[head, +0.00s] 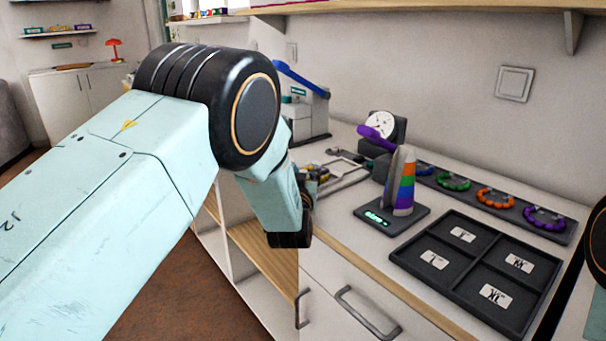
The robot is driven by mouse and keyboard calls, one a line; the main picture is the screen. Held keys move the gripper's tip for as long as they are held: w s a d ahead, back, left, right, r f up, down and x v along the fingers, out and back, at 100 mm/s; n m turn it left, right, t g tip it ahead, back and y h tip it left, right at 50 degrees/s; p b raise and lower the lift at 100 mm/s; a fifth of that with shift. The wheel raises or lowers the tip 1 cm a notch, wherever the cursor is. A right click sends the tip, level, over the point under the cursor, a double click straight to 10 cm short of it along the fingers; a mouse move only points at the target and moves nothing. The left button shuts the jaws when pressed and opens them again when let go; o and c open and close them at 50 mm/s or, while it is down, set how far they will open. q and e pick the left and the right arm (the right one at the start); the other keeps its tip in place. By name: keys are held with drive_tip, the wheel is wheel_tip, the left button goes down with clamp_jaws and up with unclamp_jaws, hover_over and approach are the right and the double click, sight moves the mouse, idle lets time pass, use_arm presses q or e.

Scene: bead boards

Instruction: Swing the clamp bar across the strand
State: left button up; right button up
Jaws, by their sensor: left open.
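My left arm comes in from the left and fills much of the head view. Its gripper (309,187) is open, mostly hidden behind its own wrist, over the front edge of the counter. A blue bar (299,79) slants up from a grey device (306,113) at the back, partly behind my arm. A purple lever (375,138) sits on a black device with a round white dial (380,124). I cannot tell which of these is the clamp bar. My right gripper is out of view.
A rainbow-striped cone (405,182) stands on a black base (372,216) with a green display. A compartment tray (471,268) with letter cards lies at the front. Behind it, a dark board (520,211) bears several bead rings. Tools (333,172) lie near my left gripper.

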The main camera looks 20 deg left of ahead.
use_arm(q)
drive_tip(key=shift+s+d, duration=0.2)
drive_tip(key=shift+s, duration=1.05)
drive_tip(key=shift+s+d, duration=0.25)
drive_tip(key=shift+s, duration=0.95)
drive_tip(key=shift+s+d, duration=0.2)
drive_tip(key=shift+s, duration=1.05)
